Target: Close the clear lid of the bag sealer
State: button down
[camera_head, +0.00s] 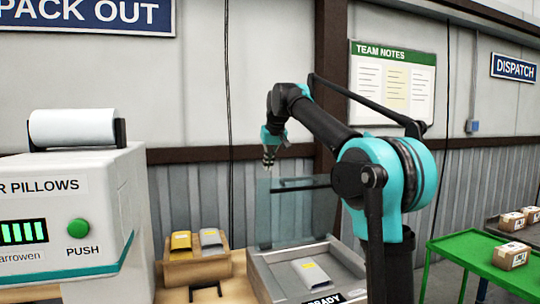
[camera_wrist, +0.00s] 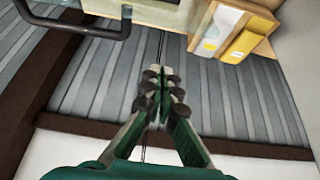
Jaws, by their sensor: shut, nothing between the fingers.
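The bag sealer (camera_head: 262,276) is a grey box on the bench, with a pale packet (camera_head: 316,273) lying in it. Its clear lid (camera_head: 293,216) stands raised and upright, tinted bluish, with a dark bar (camera_head: 300,184) across its upper part. My gripper (camera_head: 268,161) is above the lid's upper left corner in the head view. Its fingers are together and empty, and they also show shut in the wrist view (camera_wrist: 162,90). I cannot tell whether the fingertips touch the lid. My arm hides the sealer's right side.
A wooden box (camera_head: 196,268) with yellow and grey packets stands left of the sealer; it also shows in the wrist view (camera_wrist: 262,22). A white air-pillow machine (camera_head: 75,215) fills the left. A green table (camera_head: 470,250) with cartons stands at right. The wall is behind.

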aim_at(271, 181)
jog(key=shift+s+d+f, duration=0.25)
jog(key=shift+s+f, duration=0.4)
jog(key=shift+s, duration=0.05)
jog(key=shift+s+d+f, duration=0.2)
jog(key=shift+s+f, duration=0.45)
